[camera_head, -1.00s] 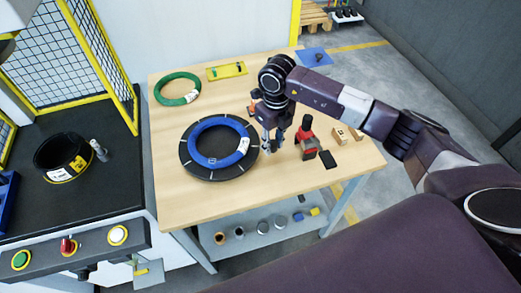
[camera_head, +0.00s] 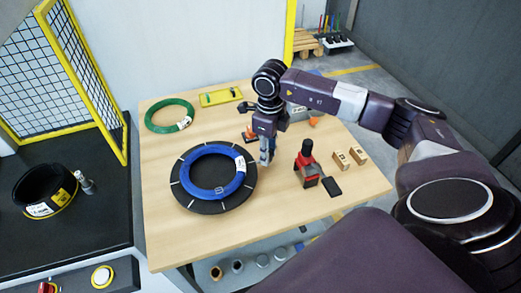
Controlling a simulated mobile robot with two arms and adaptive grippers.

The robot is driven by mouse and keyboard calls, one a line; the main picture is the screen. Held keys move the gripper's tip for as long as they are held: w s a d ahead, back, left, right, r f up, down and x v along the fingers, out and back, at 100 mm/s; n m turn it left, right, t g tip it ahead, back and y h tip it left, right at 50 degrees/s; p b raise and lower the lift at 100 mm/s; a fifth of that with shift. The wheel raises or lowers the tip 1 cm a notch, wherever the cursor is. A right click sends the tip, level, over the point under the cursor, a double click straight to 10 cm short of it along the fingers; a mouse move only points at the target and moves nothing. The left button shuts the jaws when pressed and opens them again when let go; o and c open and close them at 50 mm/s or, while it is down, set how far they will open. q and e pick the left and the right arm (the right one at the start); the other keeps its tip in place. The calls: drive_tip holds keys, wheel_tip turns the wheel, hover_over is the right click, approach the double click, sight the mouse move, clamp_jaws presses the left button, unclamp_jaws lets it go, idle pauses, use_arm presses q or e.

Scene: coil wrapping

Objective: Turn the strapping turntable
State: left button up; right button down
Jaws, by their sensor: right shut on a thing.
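The strapping turntable (camera_head: 186,203) is a black disc with white marks, at the front left of the wooden table. A blue coil (camera_head: 202,188) with a white label lies flat on it. My right gripper (camera_head: 267,158) points down at the turntable's right edge and is shut at its rim. The exact point of hold is hidden by the fingers. My left gripper is not in view.
A red and black tool (camera_head: 306,165) and wooden blocks (camera_head: 341,160) stand to the right.

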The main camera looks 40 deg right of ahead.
drive_tip(key=shift+w+r, duration=0.25)
drive_tip(key=shift+w, duration=0.15)
drive_tip(key=c, duration=1.8)
unclamp_jaws()
drive_tip(key=shift+o, duration=0.6)
drive_tip(key=shift+w+f, duration=0.1)
drive_tip(key=shift+f, duration=0.05)
drive_tip(key=shift+f, duration=0.1)
wheel_tip(320, 180, up, 12)
